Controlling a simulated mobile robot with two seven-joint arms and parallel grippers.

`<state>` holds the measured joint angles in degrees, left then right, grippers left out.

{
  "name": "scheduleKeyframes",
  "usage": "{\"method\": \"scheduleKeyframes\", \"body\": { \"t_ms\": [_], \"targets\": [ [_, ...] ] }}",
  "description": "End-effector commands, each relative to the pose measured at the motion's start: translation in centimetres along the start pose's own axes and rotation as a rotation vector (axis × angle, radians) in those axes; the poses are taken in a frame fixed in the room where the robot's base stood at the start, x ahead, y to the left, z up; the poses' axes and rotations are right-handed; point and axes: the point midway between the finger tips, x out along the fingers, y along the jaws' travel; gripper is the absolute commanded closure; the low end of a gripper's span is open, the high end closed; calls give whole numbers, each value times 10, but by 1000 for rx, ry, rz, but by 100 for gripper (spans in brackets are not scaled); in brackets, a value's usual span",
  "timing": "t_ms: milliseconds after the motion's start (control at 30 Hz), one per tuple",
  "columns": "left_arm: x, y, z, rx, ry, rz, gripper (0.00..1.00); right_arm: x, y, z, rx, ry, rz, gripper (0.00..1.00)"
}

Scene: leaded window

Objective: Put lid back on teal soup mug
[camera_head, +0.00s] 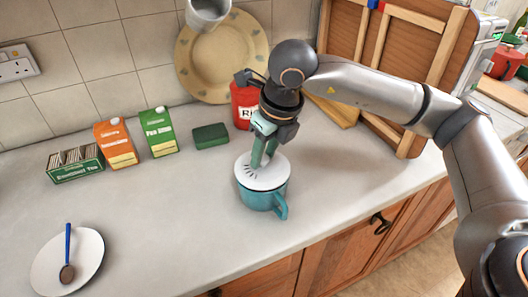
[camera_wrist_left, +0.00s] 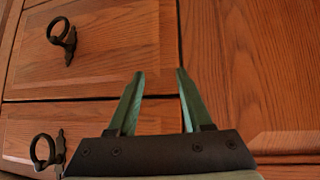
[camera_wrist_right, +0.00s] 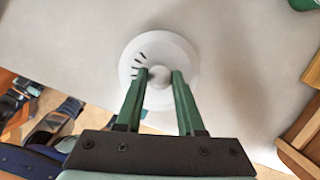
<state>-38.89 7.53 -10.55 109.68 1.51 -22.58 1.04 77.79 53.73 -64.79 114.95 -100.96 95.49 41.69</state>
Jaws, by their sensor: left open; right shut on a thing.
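The teal soup mug (camera_head: 262,198) stands upright on the counter, its handle towards the front right. The white lid (camera_head: 250,181) with dark slots lies over the mug's mouth, covering it; I cannot tell whether it is fully seated or slightly above the rim. My right gripper (camera_head: 263,163) comes down from above and is shut on the lid's knob. In the right wrist view the knob shows between the fingers (camera_wrist_right: 158,74), and the lid (camera_wrist_right: 183,62) hides the mug. My left gripper (camera_wrist_left: 160,73) is open and empty, facing wooden cupboard fronts, away from the mug.
Behind the mug stand a red canister (camera_head: 243,105), a green sponge (camera_head: 211,136), a green carton (camera_head: 159,133), an orange carton (camera_head: 117,145) and a tea box (camera_head: 76,165). A white plate (camera_head: 88,262) with a spoon lies front left. The counter between is clear.

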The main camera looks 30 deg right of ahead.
Motion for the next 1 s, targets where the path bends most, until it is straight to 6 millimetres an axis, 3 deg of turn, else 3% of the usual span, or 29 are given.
{"method": "scheduleKeyframes", "body": {
  "t_ms": [967,1000],
  "targets": [
    [4,0,4,0,0,0,50,0,0,0,0,0,0,100],
    [4,0,4,0,0,0,50,0,0,0,0,0,0,60]
  ]
}}
